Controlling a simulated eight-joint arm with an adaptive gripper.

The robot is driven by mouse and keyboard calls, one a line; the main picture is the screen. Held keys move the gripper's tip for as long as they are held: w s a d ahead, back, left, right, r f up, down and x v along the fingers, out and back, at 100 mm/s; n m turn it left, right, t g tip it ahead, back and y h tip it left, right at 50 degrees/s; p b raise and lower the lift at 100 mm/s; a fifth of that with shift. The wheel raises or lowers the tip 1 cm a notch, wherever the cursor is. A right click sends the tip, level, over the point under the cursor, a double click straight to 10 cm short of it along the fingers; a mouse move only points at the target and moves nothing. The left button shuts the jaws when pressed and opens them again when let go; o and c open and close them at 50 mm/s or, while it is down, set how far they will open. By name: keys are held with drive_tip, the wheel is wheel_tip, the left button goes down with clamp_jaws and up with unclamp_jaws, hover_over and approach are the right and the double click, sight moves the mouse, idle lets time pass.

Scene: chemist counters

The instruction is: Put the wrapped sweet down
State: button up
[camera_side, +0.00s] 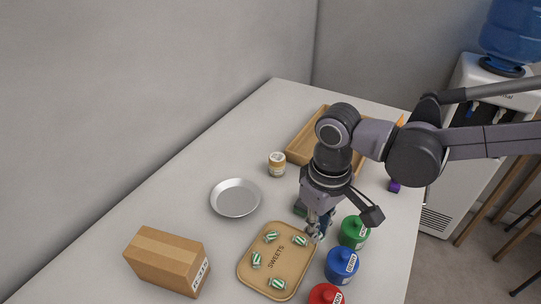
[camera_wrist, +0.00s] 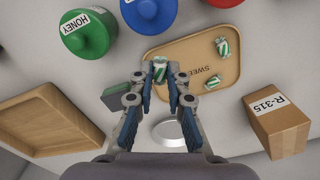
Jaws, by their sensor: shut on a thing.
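My gripper (camera_wrist: 160,76) is shut on a green-and-white wrapped sweet (camera_wrist: 159,70), seen between the fingertips in the wrist view. In the side view, my gripper (camera_side: 314,238) is low at the far right corner of the tan sweets tray (camera_side: 247,277). A striped sweet (camera_side: 300,240) shows right beside the fingertips there. Whether the held sweet touches the tray is unclear. Other striped sweets lie on the tray, one toward the near end (camera_side: 277,284) and one at the left (camera_side: 257,260). The wrist view also shows the tray (camera_wrist: 185,45), partly behind the fingers.
Green (camera_side: 355,231), blue (camera_side: 341,264) and red (camera_side: 326,295) jars line the tray's right side. A cardboard box (camera_side: 165,258) stands left of it. A metal dish (camera_side: 236,198), a small jar (camera_side: 277,164) and a wooden tray (camera_side: 300,150) lie farther back. Counter is clear around the dish.

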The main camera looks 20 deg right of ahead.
drive_tip(key=w+d+r, duration=0.2)
drive_tip(key=d+r, duration=0.2)
drive_tip(key=d, duration=0.2)
drive_tip(key=w+d+m, duration=0.5)
drive_tip(key=w+d, duration=1.7)
drive_tip(key=w, duration=0.2)
drive_tip(key=w+a+f, duration=0.1)
drive_tip(key=a+f, duration=0.1)
drive_tip(key=a, duration=0.1)
drive_tip(key=w+a+f, duration=0.2)
drive_tip(key=a, duration=0.2)
drive_tip(key=w+a+f, duration=0.1)
drive_tip(key=a+f, duration=0.1)
drive_tip(key=a, duration=0.1)
drive_tip(key=shift+w+a, duration=0.15)
drive_tip(key=shift+a, duration=0.05)
drive_tip(key=shift+f, duration=2.1)
drive_tip(key=shift+f, duration=0.1)
drive_tip(key=o, duration=0.7)
